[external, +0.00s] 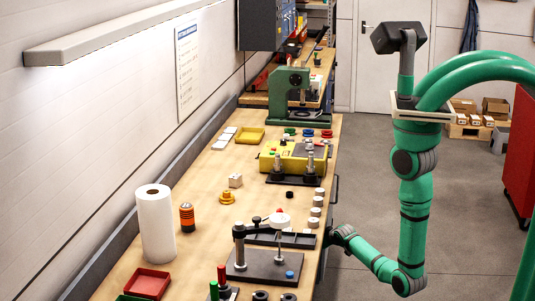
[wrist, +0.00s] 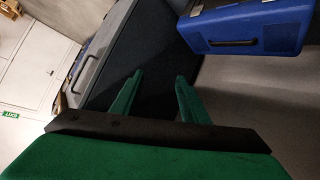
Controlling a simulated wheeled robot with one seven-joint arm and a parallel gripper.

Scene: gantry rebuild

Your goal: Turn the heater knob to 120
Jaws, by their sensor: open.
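My gripper (wrist: 156,88) shows in the wrist view with its two green fingers apart and nothing between them. It faces a dark panel, with a blue case at upper right. In the external view my green arm bends down beside the bench, and its end is low at the bench's right edge; the fingers cannot be made out there. No heater knob or 120 mark can be made out in either view. A yellow unit (external: 268,161) with small parts on top stands mid-bench, well beyond the arm's end; I cannot tell whether it is the heater.
The bench (external: 205,215) holds a paper towel roll (external: 156,225), a red tray (external: 148,283), a dark stand (external: 262,268) and a green press (external: 275,100). The blue case (wrist: 245,27) is near my gripper. Grey floor (external: 368,170) is clear right of the bench.

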